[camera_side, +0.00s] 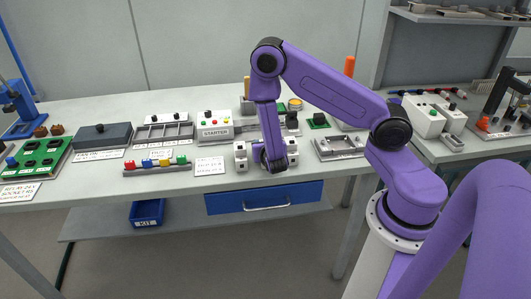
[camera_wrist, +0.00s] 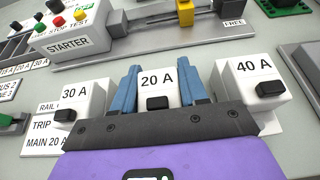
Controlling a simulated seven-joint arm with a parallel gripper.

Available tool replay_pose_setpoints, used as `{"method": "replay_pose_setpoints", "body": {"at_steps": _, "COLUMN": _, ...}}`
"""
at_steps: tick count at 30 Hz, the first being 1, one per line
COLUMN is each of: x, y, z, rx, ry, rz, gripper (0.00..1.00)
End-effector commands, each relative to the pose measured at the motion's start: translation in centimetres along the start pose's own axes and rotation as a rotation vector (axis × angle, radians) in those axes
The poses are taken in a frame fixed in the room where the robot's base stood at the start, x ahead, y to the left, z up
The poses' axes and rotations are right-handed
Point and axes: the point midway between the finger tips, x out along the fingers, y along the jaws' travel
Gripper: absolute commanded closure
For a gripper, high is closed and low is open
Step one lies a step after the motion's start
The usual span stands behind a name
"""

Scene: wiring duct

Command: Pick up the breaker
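Three white breakers with black toggles sit in a row at the table's front. In the wrist view they are the 30 A breaker (camera_wrist: 84,108) at left, the 20 A breaker (camera_wrist: 157,79) in the middle and the 40 A breaker (camera_wrist: 262,78) at right. My gripper (camera_wrist: 159,85) has its two blue fingers on either side of the 20 A breaker. Whether they touch it cannot be told. The 20 A breaker stands level with its neighbours. In the side view my gripper (camera_side: 273,163) is down over the row and hides the middle breaker.
The outer breakers stand close outside my fingers. A starter box (camera_side: 215,131) lies behind to the left, and a grey tray (camera_side: 339,147) stands to the right. A rack with coloured pieces (camera_side: 157,165) is further left. The table's front edge is near.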

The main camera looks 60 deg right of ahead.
Motion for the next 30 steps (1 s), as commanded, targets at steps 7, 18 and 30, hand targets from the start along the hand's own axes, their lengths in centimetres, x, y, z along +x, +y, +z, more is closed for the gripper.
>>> {"method": "replay_pose_setpoints", "body": {"at_steps": 7, "x": 0.0, "y": 0.0, "z": 0.0, "rx": 0.0, "ry": -0.001, "rz": 0.0, "gripper": 0.91}}
{"method": "replay_pose_setpoints", "body": {"at_steps": 18, "x": -0.8, "y": 0.1, "z": 1.8, "rx": 0.003, "ry": -0.002, "rz": 0.001, "gripper": 0.91}}
{"method": "replay_pose_setpoints", "body": {"at_steps": 30, "x": -2.9, "y": 0.1, "z": 7.1, "rx": 0.005, "ry": -0.002, "rz": 0.002, "gripper": 0.91}}
